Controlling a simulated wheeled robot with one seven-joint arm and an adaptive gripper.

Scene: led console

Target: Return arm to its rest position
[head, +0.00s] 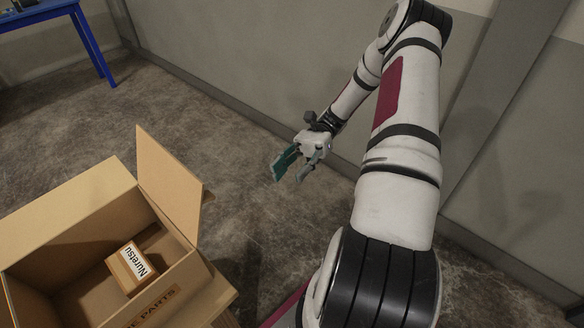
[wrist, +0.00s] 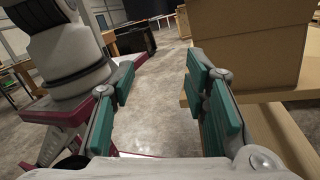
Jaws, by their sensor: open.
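My gripper (head: 292,170) hangs in the air in the middle of the head view, at the end of my white and dark red arm. Its teal-padded fingers are spread apart with nothing between them. In the wrist view the two fingers (wrist: 160,105) frame bare concrete floor. The arm comes up from the lower right, bends at the top and reaches back down to the gripper. The gripper is to the right of the cardboard box and apart from it.
An open cardboard box (head: 65,222) at lower left holds a small box labelled Nuretsu (head: 131,268). A blue table (head: 88,40) stands at the upper left. A grey wall (head: 270,75) runs behind my arm. Concrete floor (head: 190,100) is clear between. Dark furniture (wrist: 135,42) shows in the wrist view.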

